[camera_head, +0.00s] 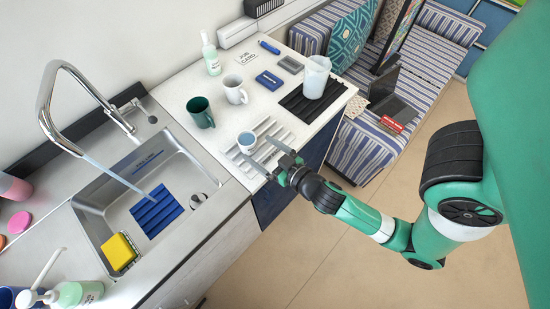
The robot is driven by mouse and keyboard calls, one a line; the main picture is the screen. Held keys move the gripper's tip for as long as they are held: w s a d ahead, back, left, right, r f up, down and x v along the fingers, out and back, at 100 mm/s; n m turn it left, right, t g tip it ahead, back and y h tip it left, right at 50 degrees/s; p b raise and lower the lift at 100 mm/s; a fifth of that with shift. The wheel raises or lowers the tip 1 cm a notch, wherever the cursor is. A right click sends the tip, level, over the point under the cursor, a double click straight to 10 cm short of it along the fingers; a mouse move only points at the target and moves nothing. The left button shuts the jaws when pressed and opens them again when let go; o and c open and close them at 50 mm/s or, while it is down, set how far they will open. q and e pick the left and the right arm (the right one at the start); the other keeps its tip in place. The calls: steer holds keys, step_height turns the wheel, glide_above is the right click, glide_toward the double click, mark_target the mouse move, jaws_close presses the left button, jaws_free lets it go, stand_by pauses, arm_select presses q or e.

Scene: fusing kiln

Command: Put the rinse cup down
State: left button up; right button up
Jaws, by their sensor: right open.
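A small pale cup with a bluish inside (246,142), which looks like the rinse cup, stands upright on a light slatted rack (234,154) at the counter's front edge, right of the sink. My right gripper (258,150) reaches in from the right with its jaws open. Its fingers point at the cup, one to each side of its near side. I cannot tell whether they touch it. My left gripper is not in view.
A green mug (200,112) and a white mug (234,90) stand behind the cup. A clear jug (316,77) stands on a dark ribbed mat (296,103). The sink (98,190) holds a blue ribbed mat (157,211) under running water.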

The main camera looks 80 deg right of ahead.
steer(key=b+v, duration=0.2)
steer(key=v, duration=0.5)
steer(key=w+a+r+t+y, duration=0.1)
steer(key=w+a+r+t, duration=0.25)
steer(key=w+r, duration=0.7)
steer(key=w+a+r+t+y, duration=0.1)
steer(key=w+a+r+t, duration=0.25)
steer(key=w+r, duration=0.7)
steer(key=s+a+r+n+t+y, duration=0.1)
steer(key=a+r+n+t+y, duration=0.1)
steer(key=r, duration=0.7)
steer(key=s+a+r+n+t+y, duration=0.2)
steer(key=r+n+t+y, duration=0.1)
steer(key=r, duration=0.7)
steer(key=s+a+r+n+t+y, duration=0.2)
steer(key=a+r+y, duration=0.1)
steer(key=r, duration=0.7)
steer(key=shift+s, duration=0.2)
steer(key=shift+r, duration=0.25)
